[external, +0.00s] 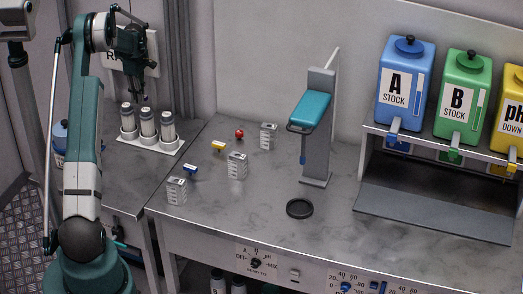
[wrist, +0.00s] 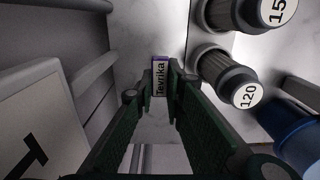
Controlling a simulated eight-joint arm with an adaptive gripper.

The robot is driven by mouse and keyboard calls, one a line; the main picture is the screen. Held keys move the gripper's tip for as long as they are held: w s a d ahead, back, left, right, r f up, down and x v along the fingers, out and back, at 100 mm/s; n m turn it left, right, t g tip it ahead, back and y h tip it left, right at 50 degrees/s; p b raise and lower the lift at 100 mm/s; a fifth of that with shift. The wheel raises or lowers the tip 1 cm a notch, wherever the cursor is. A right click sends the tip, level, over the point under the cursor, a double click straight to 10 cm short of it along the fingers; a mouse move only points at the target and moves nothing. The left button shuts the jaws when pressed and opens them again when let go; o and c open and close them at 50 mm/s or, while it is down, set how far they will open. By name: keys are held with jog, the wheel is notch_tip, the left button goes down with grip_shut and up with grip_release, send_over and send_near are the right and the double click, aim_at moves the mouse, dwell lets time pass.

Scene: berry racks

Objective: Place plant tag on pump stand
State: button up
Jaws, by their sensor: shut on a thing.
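My gripper (wrist: 161,88) is shut on a small tag with a purple edge and the lettering "Tevrika" (wrist: 160,78), held upright between the fingertips; I take it as the plant tag. In the external view my gripper (external: 141,98) hangs at the left, above and behind the white bottle rack, and the tag is too small to make out there. A grey upright stand with a teal head (external: 312,108) stands mid-bench, far to the right of my gripper. It may be the pump stand; no label confirms this.
Capped bottles (external: 147,122) stand in a white rack (external: 150,144); bottles labelled 120 (wrist: 236,83) and 15-something are close right of my fingers. Small grey blocks (external: 237,166), coloured pieces (external: 218,146) and a black disc (external: 299,208) lie on the bench. Stock tanks (external: 406,80) stand right.

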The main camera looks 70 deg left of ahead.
jog(key=shift+f, duration=3)
jog(key=shift+f, duration=0.1)
jog(key=shift+f, duration=1.75)
jog(key=shift+f, duration=0.15)
jog(key=o, duration=0.6)
jog(key=shift+o, duration=0.3)
notch_tip(320, 180, up, 12)
jog(key=shift+r, duration=0.15)
